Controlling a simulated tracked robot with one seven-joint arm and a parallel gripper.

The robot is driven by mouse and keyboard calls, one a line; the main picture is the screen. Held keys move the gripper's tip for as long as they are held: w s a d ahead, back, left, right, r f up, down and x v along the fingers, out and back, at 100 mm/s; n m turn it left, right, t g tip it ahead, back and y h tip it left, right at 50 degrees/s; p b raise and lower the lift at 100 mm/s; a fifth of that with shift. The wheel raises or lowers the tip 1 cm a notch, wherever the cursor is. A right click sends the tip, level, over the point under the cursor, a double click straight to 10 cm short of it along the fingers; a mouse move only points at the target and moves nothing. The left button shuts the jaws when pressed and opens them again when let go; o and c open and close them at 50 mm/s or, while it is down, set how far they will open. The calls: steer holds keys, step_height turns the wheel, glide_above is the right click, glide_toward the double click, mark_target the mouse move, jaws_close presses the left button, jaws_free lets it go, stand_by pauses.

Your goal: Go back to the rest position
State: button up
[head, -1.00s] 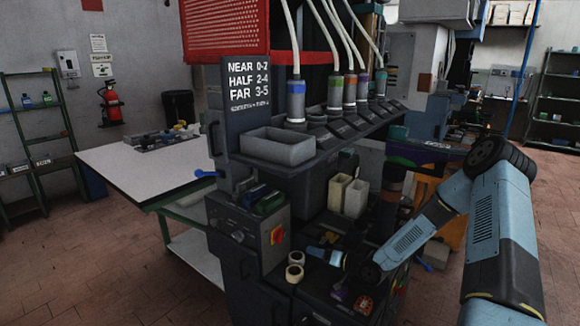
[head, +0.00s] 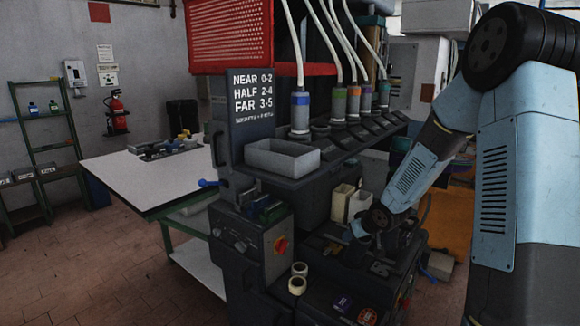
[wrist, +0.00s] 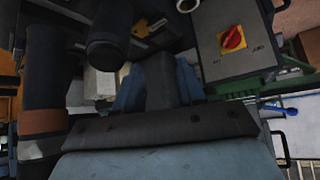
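My gripper (head: 352,246) is at the end of my blue-grey arm, low over the dark work shelf of the heel press (head: 235,150). It is small and dark there, and I cannot make out its fingers or anything held. In the wrist view, blue-grey and dark parts fill the lower middle, and the fingertips are not clear. Two pale bins (head: 342,203) stand just behind my gripper. The press's red rotary switch (head: 281,245) is left of it and also shows in the wrist view (wrist: 232,39).
Tape rolls (head: 298,284) lie at the shelf's front left. A grey tray (head: 282,157) sits on the upper ledge below hanging tubes with coloured bands. A white-topped table (head: 140,170) stands to the left. The brick floor at the lower left is clear.

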steer(key=s+d+r+m+h, duration=0.1)
steer(key=s+d+r+h, duration=0.1)
steer(key=s+r, duration=0.6)
steer(key=s+d+r+m+h, duration=0.1)
steer(key=s+d+r+h, duration=0.2)
steer(key=s+r, duration=0.55)
steer(key=s+a+r+m+g+y, duration=0.1)
steer(key=s+r, duration=0.4)
steer(key=s, duration=0.4)
steer(key=s+a+r+m+g, duration=0.1)
steer(key=s+r, duration=0.4)
steer(key=s, duration=0.5)
steer(key=shift+y, duration=0.4)
